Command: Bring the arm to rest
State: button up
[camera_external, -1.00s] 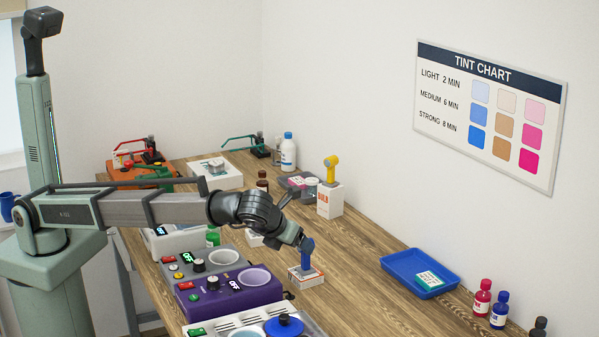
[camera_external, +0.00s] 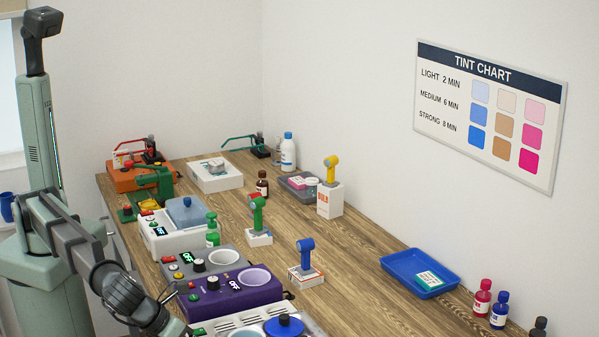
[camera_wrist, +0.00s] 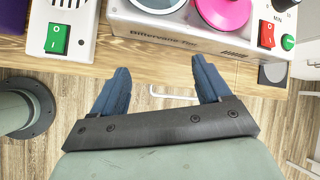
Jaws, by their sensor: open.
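My gripper (camera_wrist: 163,87) shows in the wrist view with its two blue fingers wide apart and nothing between them. It hangs at the front edge of the wooden table, with the fingertips near a white machine. In the external view my arm is folded down at the lower left, and its wrist reaches the bottom edge of the picture. The gripper's fingers cannot be made out there. A blue handheld tool (camera_external: 306,252) stands upright on a small white and red box (camera_external: 306,276), clear of my arm.
A purple machine (camera_external: 215,305) and a white one with a blue lid (camera_external: 160,242) line the table's near side. The white machine (camera_wrist: 205,32) in the wrist view has a pink lid (camera_wrist: 226,12). A blue tray (camera_external: 395,265) lies at right.

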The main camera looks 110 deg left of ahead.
jog(key=s+d+f+n+g+h, duration=0.2)
jog(key=s+d+f+n+h, duration=0.45)
jog(key=s+f+n, duration=0.35)
jog(key=s+d+f+n+g+h, duration=0.2)
jog(key=s+d+f+n+h, duration=0.45)
jog(key=f, duration=0.45)
jog(key=s+a+f+n+g+y, duration=0.15)
jog(key=s+a+f, duration=0.25)
jog(key=a+f, duration=0.5)
jog(key=s+a+f+n+y, duration=0.15)
jog(key=s+a+f, duration=0.25)
jog(key=a+f, duration=0.5)
jog(key=s+a+f+n+g+y, duration=0.1)
jog(key=s+a+f+n, duration=0.25)
jog(key=a+f, duration=0.55)
jog(key=s+a+f+g+y, duration=0.2)
jog(key=s+a+f+g, duration=0.1)
jog(key=s+a, duration=0.9)
jog(key=s+a+f+g+y, duration=0.2)
jog(key=s+a+f+g, duration=0.1)
jog(key=s+a, duration=0.9)
jog(key=shift+s+a, duration=0.15)
jog(key=shift+s, duration=0.95)
